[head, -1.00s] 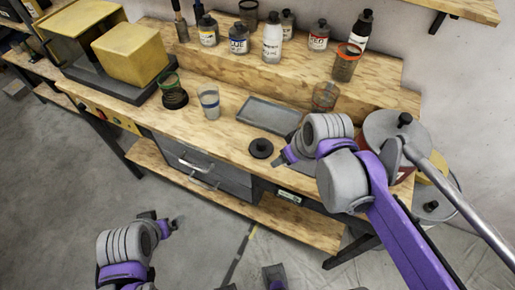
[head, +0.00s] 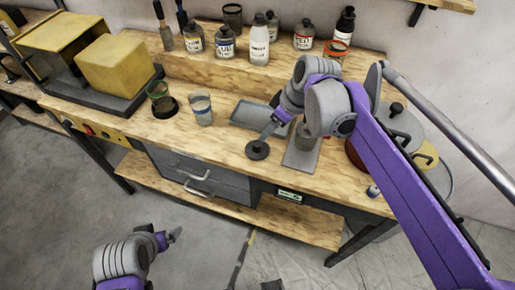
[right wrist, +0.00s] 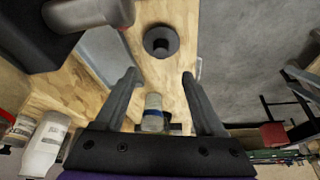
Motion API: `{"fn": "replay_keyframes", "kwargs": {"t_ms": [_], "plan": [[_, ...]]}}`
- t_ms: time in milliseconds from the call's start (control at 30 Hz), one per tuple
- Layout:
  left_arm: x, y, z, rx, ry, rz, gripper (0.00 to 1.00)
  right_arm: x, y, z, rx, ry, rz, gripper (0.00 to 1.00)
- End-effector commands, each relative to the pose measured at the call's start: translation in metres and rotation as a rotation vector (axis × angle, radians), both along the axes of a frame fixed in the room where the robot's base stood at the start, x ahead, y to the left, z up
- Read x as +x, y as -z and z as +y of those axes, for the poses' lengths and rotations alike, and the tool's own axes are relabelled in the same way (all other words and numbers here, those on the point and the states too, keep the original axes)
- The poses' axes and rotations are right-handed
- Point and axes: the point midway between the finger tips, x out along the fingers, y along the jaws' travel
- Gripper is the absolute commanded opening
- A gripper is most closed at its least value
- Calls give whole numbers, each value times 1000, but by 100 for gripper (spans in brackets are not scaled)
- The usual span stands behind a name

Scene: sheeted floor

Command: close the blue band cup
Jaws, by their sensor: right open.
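The blue band cup (head: 201,109) is a clear, open-topped cup standing upright on the wooden bench, left of the tray. It also shows in the right wrist view (right wrist: 152,113), between the finger bases. A black round lid with a knob (head: 257,150) lies flat on the bench to the right of the cup, near the front edge; the right wrist view shows it (right wrist: 160,41) just beyond my fingertips. My right gripper (right wrist: 160,76) is open and empty, its fingers pointing at the lid. My left gripper (head: 172,236) hangs low before the bench, away from everything; its jaw opening is unclear.
A green band cup (head: 157,90) stands left of the blue one, a black round piece at its foot. A grey tray (head: 245,112) lies behind the lid. Several bottles (head: 260,40) and an orange band cup (head: 336,49) stand on the raised shelf. Yellow boxes (head: 115,65) fill the left end.

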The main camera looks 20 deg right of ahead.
Motion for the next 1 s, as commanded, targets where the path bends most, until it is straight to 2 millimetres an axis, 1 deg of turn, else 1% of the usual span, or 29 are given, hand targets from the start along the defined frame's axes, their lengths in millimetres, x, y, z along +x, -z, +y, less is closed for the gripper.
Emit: {"fn": "replay_keyframes", "kwargs": {"t_ms": [300, 433, 767, 867, 1000], "plan": [[-2, 5, 0, 0, 0, 3, 100, 13, 42, 12, 0, -1, 0, 71], [-2, 6, 0, 0, 0, 4, 100, 16, 50, 14, 0, 0, 0, 71], [-2, 6, 0, 0, 0, 3, 100, 16, 52, 15, 0, 0, 0, 71], [-2, 6, 0, 0, 0, 3, 100, 20, 62, 18, 0, -1, 0, 71], [-2, 6, 0, 0, 0, 4, 100, 27, 83, 25, 0, 0, 0, 71]]}}
